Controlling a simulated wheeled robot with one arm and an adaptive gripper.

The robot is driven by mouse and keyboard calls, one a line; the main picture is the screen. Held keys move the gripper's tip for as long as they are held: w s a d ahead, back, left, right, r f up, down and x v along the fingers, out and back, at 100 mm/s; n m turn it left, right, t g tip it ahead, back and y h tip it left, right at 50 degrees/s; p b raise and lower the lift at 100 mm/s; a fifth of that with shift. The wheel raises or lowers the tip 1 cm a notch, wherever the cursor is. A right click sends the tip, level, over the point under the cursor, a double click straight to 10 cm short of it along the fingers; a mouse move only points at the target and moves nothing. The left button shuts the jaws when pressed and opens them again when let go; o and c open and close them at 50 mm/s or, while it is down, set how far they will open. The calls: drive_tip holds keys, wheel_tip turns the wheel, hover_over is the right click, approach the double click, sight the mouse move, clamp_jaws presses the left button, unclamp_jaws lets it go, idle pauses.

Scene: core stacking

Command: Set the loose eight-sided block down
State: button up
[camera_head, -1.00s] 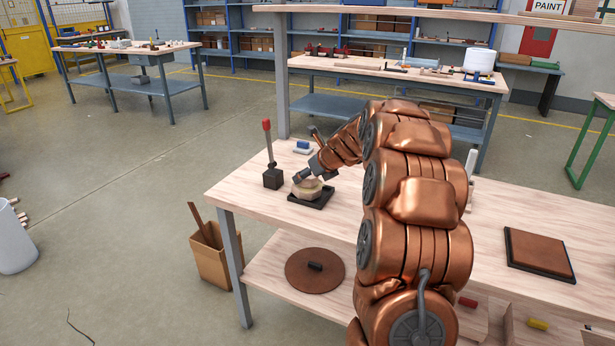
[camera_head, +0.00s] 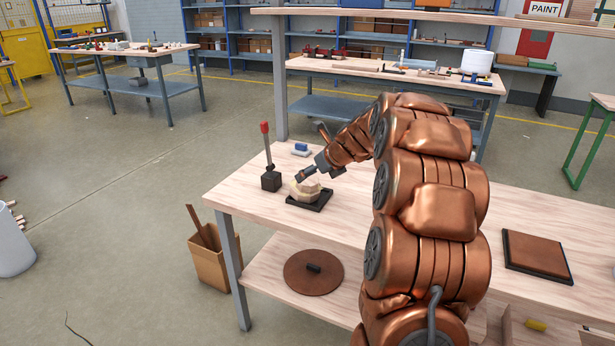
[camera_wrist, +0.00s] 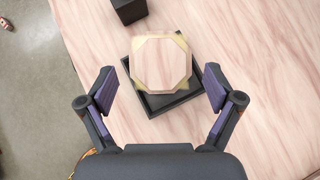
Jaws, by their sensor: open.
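A pale wooden eight-sided block (camera_wrist: 161,62) sits on top of another block, whose yellowish corners (camera_wrist: 181,44) show from under it, turned relative to it. The stack stands on a square black tray (camera_wrist: 165,103). In the head view the top block (camera_head: 305,187) is seen on the tray (camera_head: 309,205) near the table's left end. My gripper (camera_wrist: 159,80) is open, with one finger on each side of the stack and a visible gap to each in the wrist view. In the head view my gripper (camera_head: 311,173) is just above and behind the stack, and its fingertips are hard to separate.
A dark base (camera_head: 271,181) with a red-topped upright lever stands left of the tray. A blue-and-white item (camera_head: 301,148) lies behind. A brown square panel (camera_head: 538,254) lies at the right. Bare tabletop (camera_head: 240,197) is at the near left.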

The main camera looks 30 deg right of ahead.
drive_tip(key=v, duration=0.7)
drive_tip(key=shift+s+r, duration=0.1)
drive_tip(key=shift+s, duration=0.05)
drive_tip(key=s+a+f+n+g+y, duration=0.1)
drive_tip(key=s+a+f+n+g, duration=0.1)
drive_tip(key=s+a+n, duration=0.5)
drive_tip(key=s+a+f+n+g, duration=0.2)
drive_tip(key=s+a+n, duration=0.15)
drive_tip(key=a, duration=0.55)
drive_tip(key=s+a+f+n+g+y, duration=0.1)
drive_tip(key=s+a+f+n+g, duration=0.1)
drive_tip(key=s+a+n, duration=0.5)
drive_tip(key=s+a+f+n+g+h, duration=0.1)
drive_tip(key=s+a+f+n+g, duration=0.1)
drive_tip(key=s+n, duration=0.6)
drive_tip(key=s+a+f+n+g+h, duration=0.2)
drive_tip(key=s+a+n+g, duration=0.2)
drive_tip(key=s+n, duration=0.5)
drive_tip(key=s, duration=0.6)
drive_tip(key=shift+f, duration=0.35)
drive_tip(key=shift+a, duration=0.1)
